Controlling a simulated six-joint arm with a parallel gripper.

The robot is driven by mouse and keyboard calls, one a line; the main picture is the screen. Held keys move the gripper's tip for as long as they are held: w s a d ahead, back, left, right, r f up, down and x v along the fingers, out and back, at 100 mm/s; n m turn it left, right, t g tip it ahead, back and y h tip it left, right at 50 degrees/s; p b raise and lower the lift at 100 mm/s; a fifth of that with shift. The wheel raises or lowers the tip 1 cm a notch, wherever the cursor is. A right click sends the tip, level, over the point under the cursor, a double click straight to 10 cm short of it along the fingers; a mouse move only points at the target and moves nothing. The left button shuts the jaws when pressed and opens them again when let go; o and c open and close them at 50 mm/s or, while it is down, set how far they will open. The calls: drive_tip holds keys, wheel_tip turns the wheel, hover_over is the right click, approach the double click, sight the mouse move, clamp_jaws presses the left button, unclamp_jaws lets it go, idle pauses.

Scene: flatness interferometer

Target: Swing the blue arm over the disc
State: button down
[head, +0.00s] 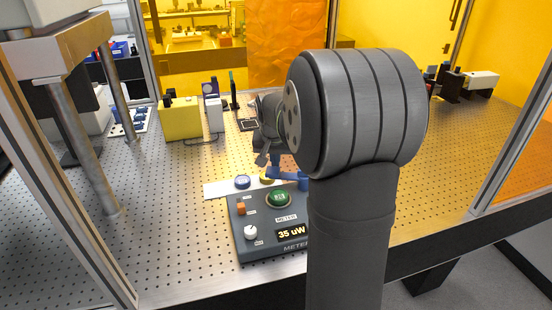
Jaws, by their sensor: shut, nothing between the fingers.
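A blue arm (288,175) shows behind the meter box, left of my large grey arm link, which hides its right end. Its left end reaches toward a small yellow-gold round piece (266,178). A blue round piece (242,181) with a pale top sits on a white plate (215,190) to the left; I cannot tell for sure which round piece is the disc. My gripper (262,159) is just above and behind the gold piece, shut and empty. It is small in view, and I cannot tell whether it touches the blue arm.
A dark meter box (240,222) with a green button (279,198), white knob (251,232) and "35 uW" display (291,233) stands in front. A yellow box (180,118) stands behind. Metal posts (92,150) rise at left. The perforated bench (160,210) is clear at left.

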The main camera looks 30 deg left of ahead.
sight(267, 173)
drive_tip(key=s+n, duration=0.2)
drive_tip(key=n, duration=0.1)
drive_tip(key=shift+s+d+y, duration=0.25)
drive_tip(key=shift+d+y, duration=0.1)
drive_tip(key=shift+y, duration=0.05)
drive_tip(key=n, duration=0.1)
drive_tip(key=s+d+n+g, duration=0.1)
drive_tip(key=shift+s+n+y, duration=0.3)
drive_tip(key=shift+s+d, duration=0.6)
drive_tip(key=shift+s, duration=0.15)
drive_tip(key=shift+w+a, duration=0.2)
drive_tip(key=shift+a, duration=0.3)
drive_tip(key=shift+w+a, duration=0.3)
drive_tip(key=shift+a, duration=0.35)
drive_tip(key=shift+w+a, duration=0.3)
drive_tip(key=shift+a, duration=0.3)
drive_tip(key=v, duration=1)
drive_tip(key=shift+w+d, duration=0.15)
drive_tip(key=shift+w, duration=0.2)
